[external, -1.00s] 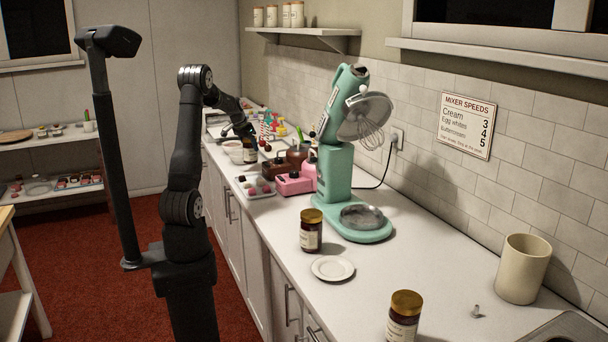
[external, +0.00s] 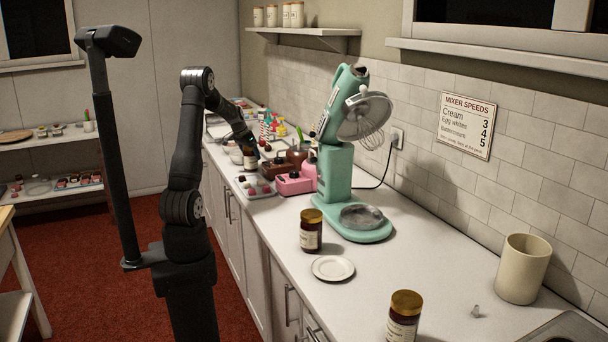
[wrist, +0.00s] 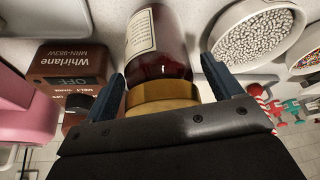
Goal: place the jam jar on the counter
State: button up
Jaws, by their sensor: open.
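A jam jar (wrist: 160,50) with dark red contents, a pale label and a gold lid is between the two blue fingers of my gripper (wrist: 164,88) in the wrist view. The fingers are apart, one at each side of the lid, with a visible gap on the right. In the external view this jar (external: 250,162) is at the far part of the white counter (external: 370,285), below my wrist. It looks upright on the counter, but its base is partly hidden by the things around it.
A brown box (wrist: 75,72) and a pink device (wrist: 28,105) are left of the jar in the wrist view; a bowl of white beads (wrist: 255,35) is close on the right. A tray of sweets (external: 255,188) is in front. Another jar (external: 311,232) stands near a white plate (external: 332,268).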

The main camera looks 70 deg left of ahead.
jog(key=shift+r, duration=0.1)
jog(key=v, duration=1.2)
jog(key=x, duration=1.2)
jog(key=shift+f, duration=0.25)
notch_tip(320, 180, up, 3)
jog(key=shift+f, duration=0.1)
jog(key=shift+r, duration=0.7)
jog(key=shift+o, duration=0.3)
